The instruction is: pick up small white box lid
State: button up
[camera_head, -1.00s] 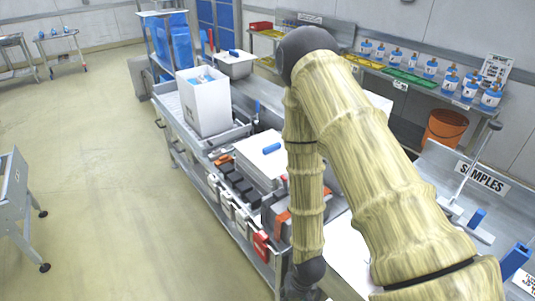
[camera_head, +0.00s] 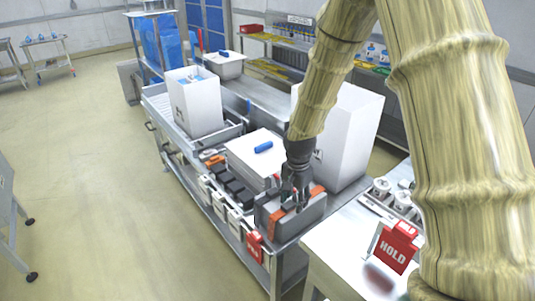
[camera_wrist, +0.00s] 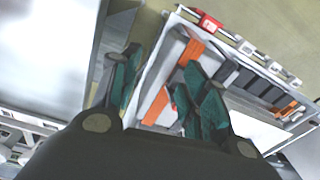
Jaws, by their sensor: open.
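A flat white piece (camera_head: 250,147) with a blue handle-like bar (camera_head: 264,147) lies on the cart in the middle of the head view. It may be the small white box lid; I cannot tell for sure. My gripper (camera_head: 292,190) points down over a grey case with orange bands (camera_head: 304,213), to the right of and nearer than the white piece. In the wrist view my gripper (camera_wrist: 163,88) has its two green-padded fingers apart, with nothing visibly held. Part of the case and its orange bands (camera_wrist: 192,52) show around the fingers. I cannot tell whether they touch it.
A tall white box (camera_head: 345,135) stands close behind and right of my gripper. Another open white box (camera_head: 196,103) stands farther left on the cart. A red HOLD sign (camera_head: 396,246) stands on the near right table.

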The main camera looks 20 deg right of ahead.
aim_at(261, 153)
jog(key=z, duration=0.1)
jog(key=i, duration=1.5)
jog(key=u, duration=0.1)
